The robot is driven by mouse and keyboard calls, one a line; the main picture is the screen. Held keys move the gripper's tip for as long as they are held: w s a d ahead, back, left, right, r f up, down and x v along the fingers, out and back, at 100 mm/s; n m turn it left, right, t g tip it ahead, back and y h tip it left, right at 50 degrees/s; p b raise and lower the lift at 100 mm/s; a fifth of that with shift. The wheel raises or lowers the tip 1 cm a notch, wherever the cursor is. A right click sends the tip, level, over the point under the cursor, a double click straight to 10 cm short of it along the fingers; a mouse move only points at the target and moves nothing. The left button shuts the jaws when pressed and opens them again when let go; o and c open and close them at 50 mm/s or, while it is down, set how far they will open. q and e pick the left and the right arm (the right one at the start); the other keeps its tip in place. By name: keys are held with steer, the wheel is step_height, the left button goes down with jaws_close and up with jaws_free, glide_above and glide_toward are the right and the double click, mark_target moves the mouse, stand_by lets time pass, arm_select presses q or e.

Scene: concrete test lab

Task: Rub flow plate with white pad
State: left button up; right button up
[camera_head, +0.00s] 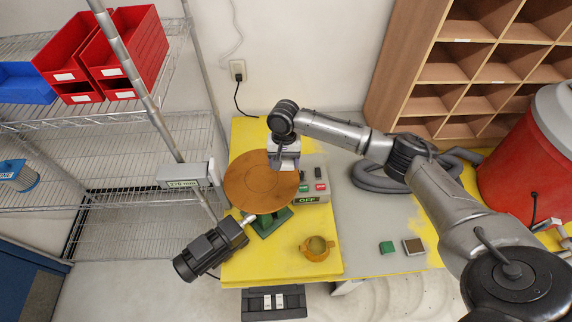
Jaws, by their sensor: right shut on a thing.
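The flow plate (252,189) is a round orange-brown disc with a faint ring on its face. It sits on a green stand above the yellow part of the table, left of centre. My right gripper (284,163) is over the plate's upper right edge and points down at it. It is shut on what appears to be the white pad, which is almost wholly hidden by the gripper. I cannot tell whether the pad touches the plate. My left gripper is not in view.
A grey hose (372,178) and red bin (520,170) stand right.

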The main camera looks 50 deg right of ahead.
steer(key=shift+r, duration=0.95)
steer(key=shift+a, duration=0.1)
